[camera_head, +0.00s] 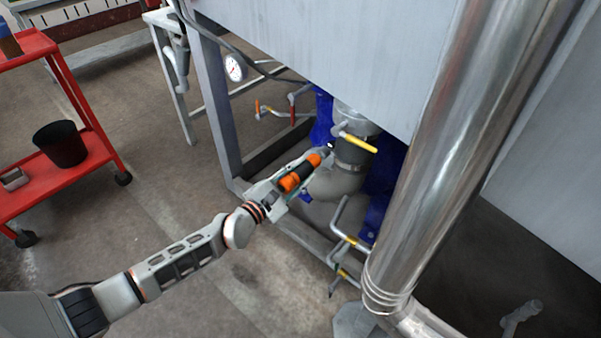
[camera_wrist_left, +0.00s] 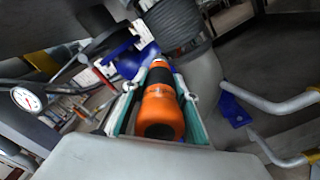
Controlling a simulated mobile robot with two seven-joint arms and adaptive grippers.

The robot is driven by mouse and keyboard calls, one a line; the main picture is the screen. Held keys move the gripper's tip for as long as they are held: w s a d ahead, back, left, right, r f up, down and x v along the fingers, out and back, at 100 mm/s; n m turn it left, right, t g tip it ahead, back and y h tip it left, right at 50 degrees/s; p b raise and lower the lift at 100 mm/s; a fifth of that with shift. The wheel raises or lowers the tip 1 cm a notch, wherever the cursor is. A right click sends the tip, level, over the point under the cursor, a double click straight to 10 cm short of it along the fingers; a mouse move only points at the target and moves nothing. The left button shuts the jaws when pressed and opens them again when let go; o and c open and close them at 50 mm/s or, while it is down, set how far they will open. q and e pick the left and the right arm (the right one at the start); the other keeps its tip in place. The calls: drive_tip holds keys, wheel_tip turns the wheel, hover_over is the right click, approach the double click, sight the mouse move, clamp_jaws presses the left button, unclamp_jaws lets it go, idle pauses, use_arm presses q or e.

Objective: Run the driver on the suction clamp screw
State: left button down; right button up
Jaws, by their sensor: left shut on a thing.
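My left gripper (camera_head: 288,182) is shut on an orange and black driver (camera_head: 298,174). The driver lies between the fingers and points up and right, with its front end close to the grey suction hose (camera_head: 341,180) under the machine. In the left wrist view the driver (camera_wrist_left: 161,105) sits between the two fingers, its orange end toward the camera. A clamp band (camera_head: 354,164) circles the pipe above the hose bend. The clamp's screw is too small to make out, and I cannot tell whether the driver tip touches it. My right gripper is not in view.
A yellow-handled valve (camera_head: 360,143) sits just above the hose. Blue pump parts (camera_head: 322,118) stand behind it. A steel pipe (camera_head: 440,150) rises at right, with bent pipes (camera_head: 345,238) below. A pressure gauge (camera_head: 235,68) hangs upper left. A red cart (camera_head: 60,185) stands far left; the floor between is open.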

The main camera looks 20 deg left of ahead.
use_arm(q)
drive_tip(key=shift+w+d+r, duration=0.2)
drive_tip(key=shift+w+r, duration=0.05)
drive_tip(key=shift+w, duration=0.35)
idle(0.9)
drive_tip(key=shift+w+r, duration=0.1)
idle(0.4)
drive_tip(key=shift+s, duration=0.2)
idle(0.4)
drive_tip(key=shift+v, duration=1.7)
drive_tip(key=shift+s, duration=0.1)
